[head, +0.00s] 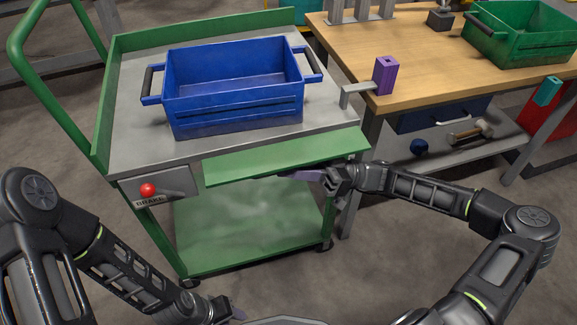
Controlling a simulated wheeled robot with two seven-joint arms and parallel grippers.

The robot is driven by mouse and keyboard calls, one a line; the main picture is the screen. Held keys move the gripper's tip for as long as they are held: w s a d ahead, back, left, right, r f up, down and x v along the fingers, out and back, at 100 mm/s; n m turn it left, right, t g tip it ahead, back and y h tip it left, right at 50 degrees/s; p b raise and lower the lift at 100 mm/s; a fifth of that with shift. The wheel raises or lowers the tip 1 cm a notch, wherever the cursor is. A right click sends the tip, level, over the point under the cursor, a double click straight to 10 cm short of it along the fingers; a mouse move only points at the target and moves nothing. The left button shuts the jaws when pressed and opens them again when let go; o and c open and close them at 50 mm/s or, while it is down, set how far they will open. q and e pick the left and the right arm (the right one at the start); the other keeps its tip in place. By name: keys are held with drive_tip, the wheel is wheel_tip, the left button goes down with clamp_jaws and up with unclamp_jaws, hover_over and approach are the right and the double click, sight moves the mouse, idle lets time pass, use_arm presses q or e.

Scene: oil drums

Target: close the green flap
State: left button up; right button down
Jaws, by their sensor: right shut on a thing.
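The green flap (285,155) is a long panel along the front edge of the grey-topped cart (135,130). It slopes outward from the edge. My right gripper (300,175) is at the flap's lower front edge, right of its middle, and is shut on it. The fingertips are partly hidden, so the exact hold on the edge is hard to see. My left gripper (236,312) is low at the bottom of the picture, well away from the flap. Only a small part of its fingers shows, and I cannot tell if it is open.
A blue crate (235,112) stands on the cart top behind the flap. A red brake knob (148,190) is left of the flap. A purple block (386,76) with a grey bracket sits at the corner of the wooden workbench (440,70) on the right. A green crate (520,48) is farther back.

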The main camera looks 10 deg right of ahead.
sight(290, 157)
drive_tip(key=shift+r, duration=0.1)
idle(0.3)
